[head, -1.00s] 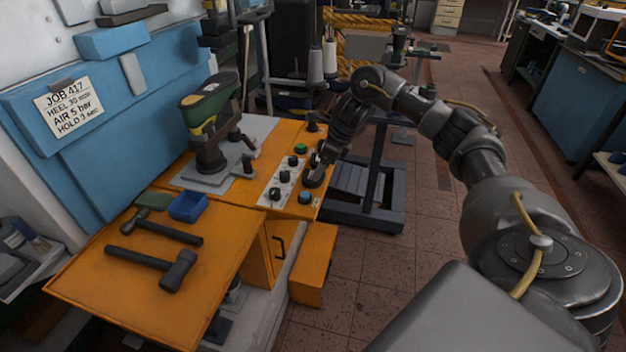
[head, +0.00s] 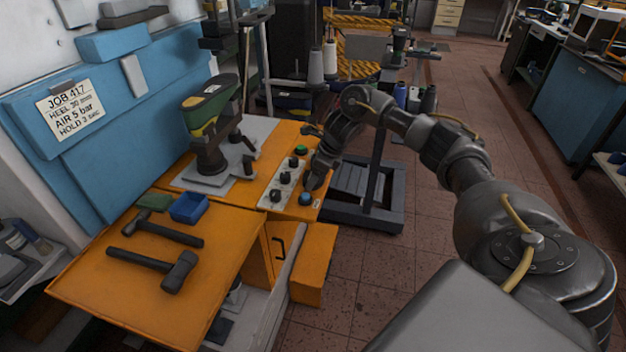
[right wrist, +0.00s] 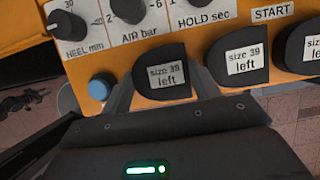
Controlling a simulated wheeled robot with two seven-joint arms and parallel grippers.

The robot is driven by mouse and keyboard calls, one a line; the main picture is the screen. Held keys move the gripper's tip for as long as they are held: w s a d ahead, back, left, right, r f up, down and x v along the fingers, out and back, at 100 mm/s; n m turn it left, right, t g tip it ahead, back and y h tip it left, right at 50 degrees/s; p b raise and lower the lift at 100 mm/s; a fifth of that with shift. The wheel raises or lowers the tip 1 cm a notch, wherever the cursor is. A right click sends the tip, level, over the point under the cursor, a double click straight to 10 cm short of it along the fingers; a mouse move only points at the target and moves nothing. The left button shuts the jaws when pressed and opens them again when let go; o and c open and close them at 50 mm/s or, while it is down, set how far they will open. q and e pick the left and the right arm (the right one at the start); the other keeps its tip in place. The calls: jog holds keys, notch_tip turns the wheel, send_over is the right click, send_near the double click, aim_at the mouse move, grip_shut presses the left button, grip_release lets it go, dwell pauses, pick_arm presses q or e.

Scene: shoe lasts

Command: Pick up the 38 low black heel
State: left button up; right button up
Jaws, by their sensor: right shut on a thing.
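In the right wrist view, a black heel (right wrist: 162,72) with a white label stands between the fingers of my right gripper (right wrist: 160,88). Its label reads "left" with a size whose last digit, 8 or 9, I cannot tell surely. My right gripper (head: 313,180) is shut on this heel at the right edge of the orange bench top, beside the control panel. In the head view the gripper mostly hides the heel. A second black heel (right wrist: 237,55), labelled size 39 left, stands to its right. A third black heel (right wrist: 308,48) is cut by the frame edge. My left gripper is not in view.
The control panel (head: 267,197) has black knobs and a blue button (right wrist: 100,88) close to the gripper. A green press (head: 208,120) stands behind it. Hammers (head: 160,268) and a blue box (head: 188,208) lie on the bench at left.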

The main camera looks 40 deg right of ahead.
jog(key=shift+r, duration=0.1)
jog(key=shift+r, duration=0.2)
notch_tip(320, 180, up, 2)
jog(key=shift+r+b, duration=0.1)
jog(key=shift+b, duration=0.55)
jog(key=s+d+r+p, duration=0.2)
jog(key=s+d+r, duration=0.1)
jog(key=s+r, duration=0.7)
jog(key=s, duration=0.3)
jog(key=shift+s+d, duration=0.3)
jog(key=shift+d, duration=0.05)
